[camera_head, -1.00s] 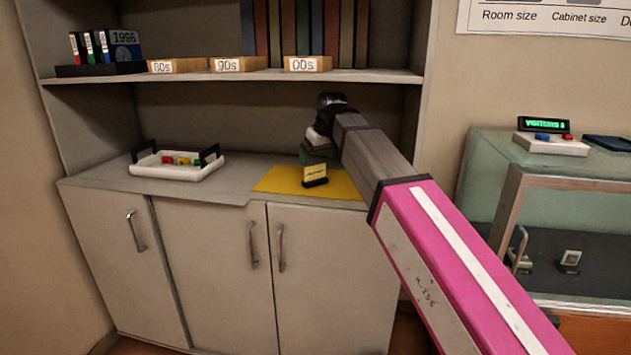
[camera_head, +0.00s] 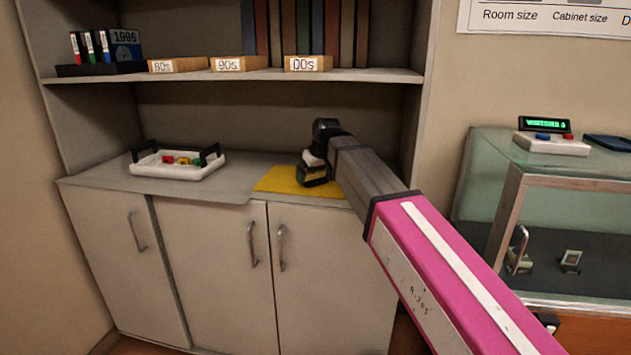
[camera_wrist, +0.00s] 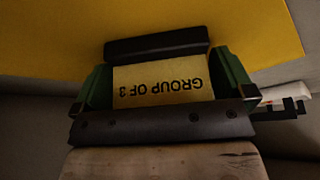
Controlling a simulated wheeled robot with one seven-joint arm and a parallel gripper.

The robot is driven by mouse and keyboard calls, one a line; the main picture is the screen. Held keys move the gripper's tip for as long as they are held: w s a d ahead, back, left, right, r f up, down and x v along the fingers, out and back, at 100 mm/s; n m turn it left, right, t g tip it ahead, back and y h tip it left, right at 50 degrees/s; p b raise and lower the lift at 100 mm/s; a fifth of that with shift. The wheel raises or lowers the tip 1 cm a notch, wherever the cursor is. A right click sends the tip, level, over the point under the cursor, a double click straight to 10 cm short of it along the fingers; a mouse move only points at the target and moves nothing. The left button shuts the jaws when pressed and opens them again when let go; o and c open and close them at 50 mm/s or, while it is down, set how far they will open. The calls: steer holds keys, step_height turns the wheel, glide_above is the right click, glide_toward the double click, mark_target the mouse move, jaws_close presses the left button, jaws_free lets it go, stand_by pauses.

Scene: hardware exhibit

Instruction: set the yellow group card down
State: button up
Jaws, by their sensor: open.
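The yellow group card (camera_wrist: 160,80) reads "GROUP OF 3" upside down in the wrist view. Its black base (camera_wrist: 155,44) rests on the yellow mat (camera_wrist: 45,28). The mat also shows in the head view (camera_head: 278,181), on the cabinet top. My gripper (camera_wrist: 165,86) is open, with one green finger on each side of the card. I cannot tell whether either finger touches the card. In the head view my gripper (camera_head: 314,172) is low over the mat and hides most of the card.
A white tray (camera_head: 150,171) with coloured pieces stands left on the cabinet top, with clear grey surface between it and the mat. A shelf (camera_head: 230,76) with labelled boxes hangs above. A glass case (camera_head: 490,160) stands at the right.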

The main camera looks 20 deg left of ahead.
steer(key=c, duration=0.7)
steer(key=shift+r, duration=0.1)
